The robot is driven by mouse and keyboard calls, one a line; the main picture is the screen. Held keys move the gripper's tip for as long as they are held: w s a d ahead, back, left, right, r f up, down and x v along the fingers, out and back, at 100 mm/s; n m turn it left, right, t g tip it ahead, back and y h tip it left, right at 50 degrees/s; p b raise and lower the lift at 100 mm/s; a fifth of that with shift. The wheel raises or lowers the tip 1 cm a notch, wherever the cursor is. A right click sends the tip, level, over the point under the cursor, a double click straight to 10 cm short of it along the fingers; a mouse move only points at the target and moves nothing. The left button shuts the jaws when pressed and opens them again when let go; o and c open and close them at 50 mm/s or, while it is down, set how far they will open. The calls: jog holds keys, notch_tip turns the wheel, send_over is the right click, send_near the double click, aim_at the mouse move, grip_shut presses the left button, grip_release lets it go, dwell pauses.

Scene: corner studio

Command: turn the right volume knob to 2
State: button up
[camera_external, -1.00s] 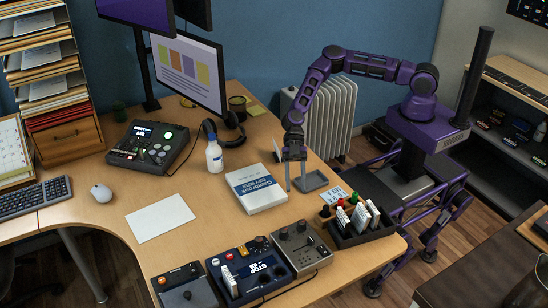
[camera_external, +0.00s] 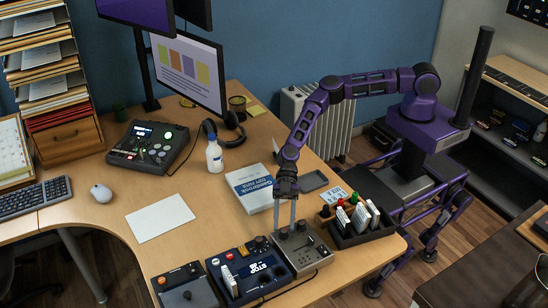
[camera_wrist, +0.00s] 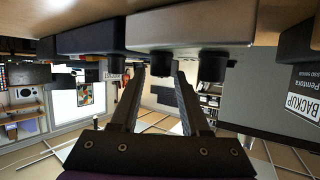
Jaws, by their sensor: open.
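A grey control box (camera_external: 313,256) stands at the front right of the desk with two dark knobs along its back edge, the left knob (camera_external: 284,233) and the right knob (camera_external: 302,226). In the wrist view, which is upside down, the box (camera_wrist: 190,27) shows with one knob (camera_wrist: 162,66) between my fingertips and another knob (camera_wrist: 213,67) to the right. My gripper (camera_external: 284,231) is open, pointing down, its fingers on either side of the left knob in the external view. Whether they touch it I cannot tell. No knob marking is readable.
A dark blue box (camera_external: 262,283) stands close on the left of the grey box, and a black holder with cards (camera_external: 360,239) on its right. A white book (camera_external: 255,203) lies behind. A white sheet (camera_external: 160,218) lies to the left.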

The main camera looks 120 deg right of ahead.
aim_at(284, 230)
jog(key=shift+x, duration=1.55)
grip_shut()
